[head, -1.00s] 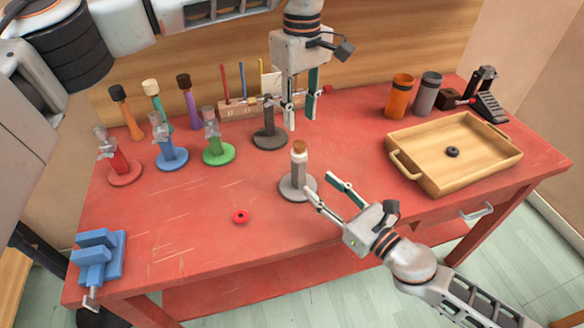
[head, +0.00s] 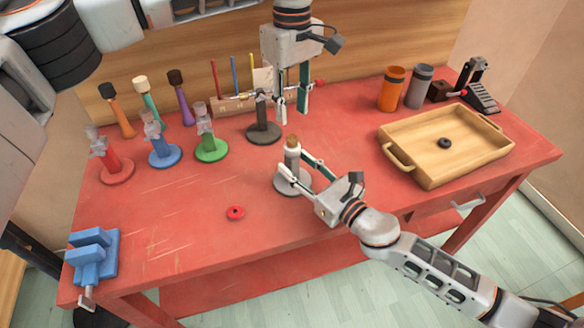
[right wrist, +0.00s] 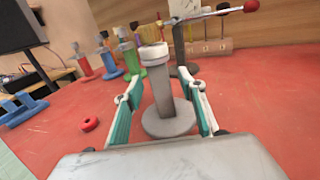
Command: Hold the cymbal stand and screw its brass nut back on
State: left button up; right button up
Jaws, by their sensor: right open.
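The grey cymbal stand (head: 292,160) stands upright on its round base near the middle of the table. It has a white collar and a brown-orange top piece (head: 293,141); I cannot tell whether this is the brass nut. My right gripper (head: 294,161) is open, its fingers on either side of the stand's post. In the right wrist view the post (right wrist: 162,95) stands between the fingers with gaps beside it. My left gripper (head: 292,108) is open and empty, pointing down above and behind the stand, in front of a dark grey stand (head: 263,132).
A red ring (head: 235,212) lies front left of the stand. Red (head: 116,170), blue (head: 164,155) and green (head: 211,152) stands are at the left. A wooden tray (head: 405,132) with a black ring (head: 444,143) is at the right. A blue vise (head: 94,260) sits front left.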

jog(key=shift+w+a, duration=0.25)
jog(key=shift+w, duration=0.05)
jog(key=shift+c, duration=0.3)
grip_shut()
